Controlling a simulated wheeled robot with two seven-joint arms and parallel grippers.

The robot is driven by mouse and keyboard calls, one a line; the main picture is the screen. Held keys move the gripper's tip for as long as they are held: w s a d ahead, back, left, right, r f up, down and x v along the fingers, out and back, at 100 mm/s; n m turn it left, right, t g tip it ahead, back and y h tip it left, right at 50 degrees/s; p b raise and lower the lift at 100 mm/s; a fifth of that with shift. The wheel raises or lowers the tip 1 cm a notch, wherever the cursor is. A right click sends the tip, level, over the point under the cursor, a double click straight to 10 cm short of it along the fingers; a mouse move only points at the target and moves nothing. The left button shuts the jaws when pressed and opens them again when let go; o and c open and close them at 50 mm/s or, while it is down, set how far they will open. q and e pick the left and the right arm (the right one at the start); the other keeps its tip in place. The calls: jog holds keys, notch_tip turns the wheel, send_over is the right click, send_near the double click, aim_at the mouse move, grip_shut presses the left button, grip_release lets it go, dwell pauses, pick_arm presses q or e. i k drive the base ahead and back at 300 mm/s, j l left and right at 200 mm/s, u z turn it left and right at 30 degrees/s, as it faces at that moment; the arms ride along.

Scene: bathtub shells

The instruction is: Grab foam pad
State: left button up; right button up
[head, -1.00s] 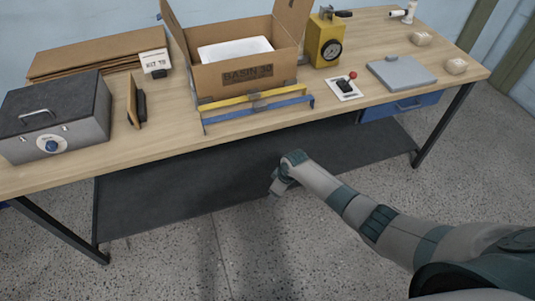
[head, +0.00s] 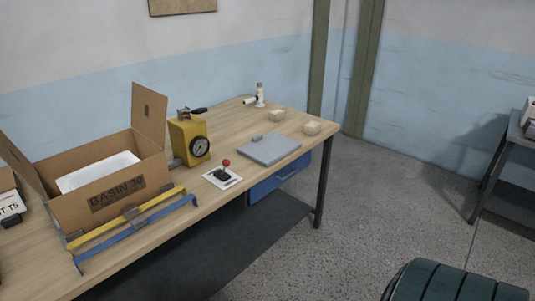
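Two small beige blocks, which look like foam pads, sit at the far right corner of the wooden workbench (head: 232,117). One block (head: 277,115) is nearer the back edge, and the other block (head: 312,128) is close to the right end. They are apart from each other, with nothing on them. I cannot tell their material for sure. Neither of my grippers is in view.
An open cardboard box (head: 123,192) with a white piece inside stands left behind yellow and blue bars (head: 135,226).

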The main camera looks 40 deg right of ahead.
aim_at(266, 149)
jog(key=i+l, duration=0.1)
jog(key=i, duration=0.55)
jog(key=i+l, duration=0.1)
jog(key=i, duration=0.55)
jog(key=z, duration=1.95)
jog(key=u, duration=0.3)
jog(key=i+l+u, duration=0.15)
jog(key=u, duration=0.2)
jog(key=i+l+u, duration=0.1)
jog(key=u, duration=0.25)
jog(key=l+u, duration=0.3)
jog(key=i, duration=0.05)
